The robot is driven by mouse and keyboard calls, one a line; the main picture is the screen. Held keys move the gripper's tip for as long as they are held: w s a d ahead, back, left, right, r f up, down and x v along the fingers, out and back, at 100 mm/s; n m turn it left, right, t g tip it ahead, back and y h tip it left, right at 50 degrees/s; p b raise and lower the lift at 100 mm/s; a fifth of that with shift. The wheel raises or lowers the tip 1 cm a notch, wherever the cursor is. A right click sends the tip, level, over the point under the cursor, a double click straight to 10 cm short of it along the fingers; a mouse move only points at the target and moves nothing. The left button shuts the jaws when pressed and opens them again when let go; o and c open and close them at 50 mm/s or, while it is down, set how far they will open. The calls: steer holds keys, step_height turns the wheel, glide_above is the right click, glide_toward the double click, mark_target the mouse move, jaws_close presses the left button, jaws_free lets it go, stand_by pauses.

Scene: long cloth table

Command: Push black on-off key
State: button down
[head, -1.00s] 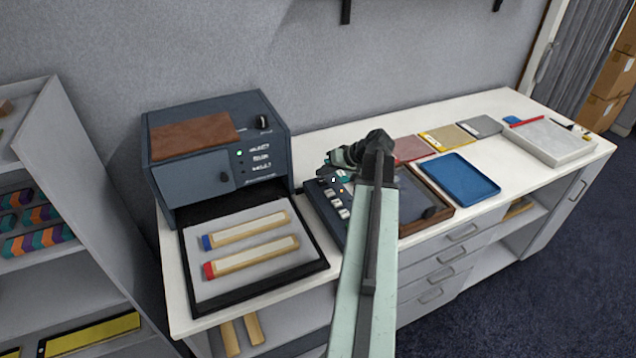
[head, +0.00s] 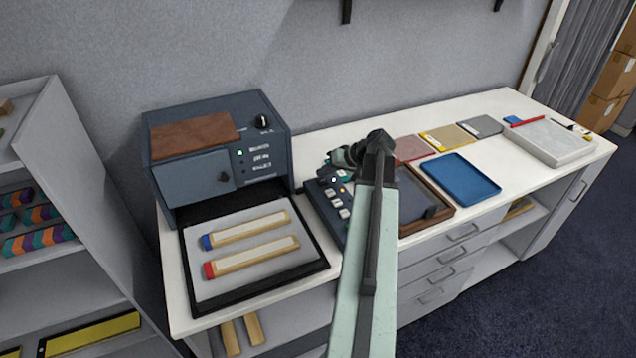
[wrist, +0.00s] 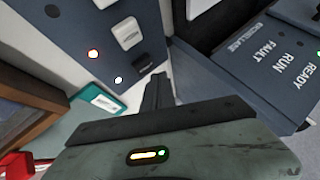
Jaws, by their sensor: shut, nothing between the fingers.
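The dark blue control panel (head: 324,209) lies on the table right of the machine, partly hidden by my arm. It also shows in the wrist view (wrist: 75,30), with pale keys (wrist: 128,35) and two lit lamps (wrist: 93,54). My gripper (head: 335,157) is above the panel's far end. In the wrist view my gripper (wrist: 158,78) is shut and empty, its dark fingers apart from the black key in the picture.
The machine (head: 215,160) stands left of my gripper, with a tray (head: 318,263) before it. Right of my arm are a brown-framed tray (head: 440,204) and a blue tray (head: 462,178). A teal labelled piece (wrist: 90,97) is beside the panel.

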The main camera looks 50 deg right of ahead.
mark_target(325, 182)
steer(key=shift+s+f+b, duration=0.15)
steer(key=shift+f+b, duration=0.15)
steer(key=shift+f, duration=0.1)
steer(key=shift+f+b, duration=0.4)
stand_by(0.4)
steer(key=shift+r, duration=0.1)
steer(key=shift+r+p, duration=0.8)
steer(key=shift+p, duration=0.1)
step_height(325, 182, up, 6)
steer(key=p, duration=0.6)
